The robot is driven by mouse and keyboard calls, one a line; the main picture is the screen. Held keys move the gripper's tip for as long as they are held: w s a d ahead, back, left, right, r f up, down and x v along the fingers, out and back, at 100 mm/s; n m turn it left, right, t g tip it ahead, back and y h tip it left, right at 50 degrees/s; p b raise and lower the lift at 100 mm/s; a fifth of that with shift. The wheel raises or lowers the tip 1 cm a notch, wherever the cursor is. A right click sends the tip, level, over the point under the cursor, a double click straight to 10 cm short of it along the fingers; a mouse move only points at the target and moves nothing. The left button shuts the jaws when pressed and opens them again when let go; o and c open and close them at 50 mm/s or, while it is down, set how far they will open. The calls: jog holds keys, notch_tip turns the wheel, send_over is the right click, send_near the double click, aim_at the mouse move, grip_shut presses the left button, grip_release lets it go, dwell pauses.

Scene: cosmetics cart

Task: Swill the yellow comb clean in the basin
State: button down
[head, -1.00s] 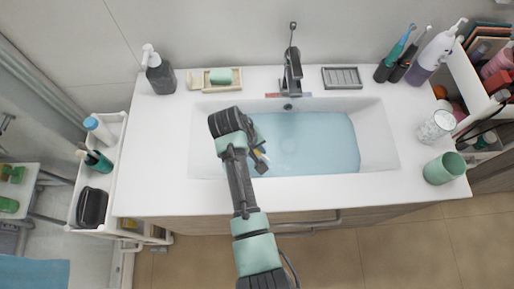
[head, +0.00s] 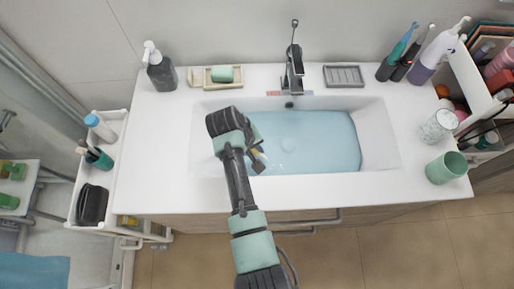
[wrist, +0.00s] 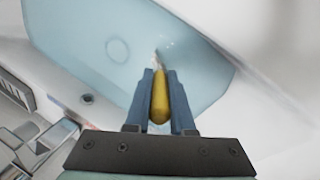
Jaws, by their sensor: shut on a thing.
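The yellow comb (wrist: 160,100) shows in the wrist view as a rounded yellow end between the two blue fingers. My gripper (wrist: 160,75) is shut on it. The comb's far end points toward the water, with a pale broken patch around it; I cannot tell how deep it reaches. The basin (head: 380,135) is white, rectangular and holds pale blue water (head: 315,140). In the head view my gripper (head: 258,160) is over the left part of the basin, and my wrist hides most of the comb.
A dark tap (head: 293,75) stands behind the basin. A soap dispenser (head: 160,72) and a green soap (head: 223,74) are at the back left. A glass (head: 438,125) and a green cup (head: 446,168) stand at the right. A white cart (head: 117,150) is at the left.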

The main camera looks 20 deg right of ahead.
jog(key=shift+s+d+p, duration=0.15)
jog(key=shift+d+p, duration=0.25)
jog(key=shift+p, duration=0.15)
dwell(1.3)
jog(key=shift+a, duration=0.4)
jog(key=shift+d+p, duration=0.3)
jog(key=shift+d, duration=0.1)
dwell(0.4)
notch_tip(320, 180, up, 14)
jog(key=p, duration=1.3)
jog(key=shift+p, duration=0.3)
dwell(0.8)
